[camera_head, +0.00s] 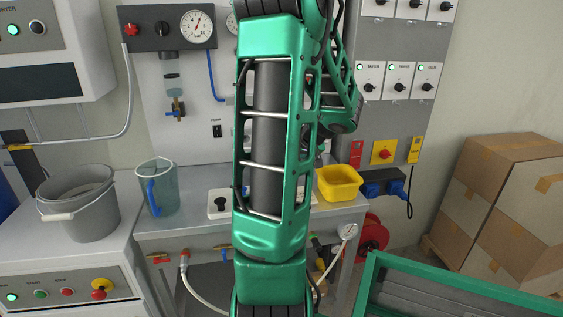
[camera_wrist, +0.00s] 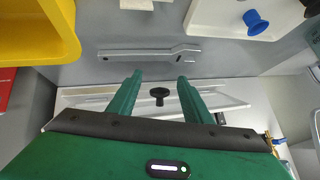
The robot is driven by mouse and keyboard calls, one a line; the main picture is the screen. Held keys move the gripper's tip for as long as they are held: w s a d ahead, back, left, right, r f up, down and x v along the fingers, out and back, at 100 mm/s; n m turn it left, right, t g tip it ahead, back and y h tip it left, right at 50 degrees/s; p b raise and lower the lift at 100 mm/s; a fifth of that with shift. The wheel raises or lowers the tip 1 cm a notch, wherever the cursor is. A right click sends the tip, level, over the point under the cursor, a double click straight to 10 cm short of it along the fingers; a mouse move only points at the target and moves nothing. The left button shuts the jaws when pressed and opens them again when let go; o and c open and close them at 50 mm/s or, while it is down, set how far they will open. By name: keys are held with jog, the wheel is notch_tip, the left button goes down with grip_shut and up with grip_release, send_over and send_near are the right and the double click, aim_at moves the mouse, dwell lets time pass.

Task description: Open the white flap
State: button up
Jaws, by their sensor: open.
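In the wrist view a white panel (camera_wrist: 86,98), which looks like the white flap, lies beyond my gripper. A dark round knob (camera_wrist: 159,92) shows in front of its middle. My gripper (camera_wrist: 158,77) is open, with its two green fingers apart and nothing held between them. The knob appears in the gap between the fingers; I cannot tell how far off it is. The dark edge of my gripper body hides the panel's lower part. In the head view my arm covers the middle, and the flap and gripper cannot be made out.
A yellow bin (camera_head: 338,183) stands on the bench, with a clear jug (camera_head: 160,190) and a grey bucket (camera_head: 78,205) to the left. A grey wrench-like bar (camera_wrist: 150,52) lies near the panel. A white piece with a blue knob (camera_wrist: 255,22) is close by. Cardboard boxes (camera_head: 505,205) stand right.

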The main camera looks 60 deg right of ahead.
jog(key=v, duration=0.9)
jog(key=shift+s+a+r, duration=0.1)
jog(key=shift+s+r, duration=0.05)
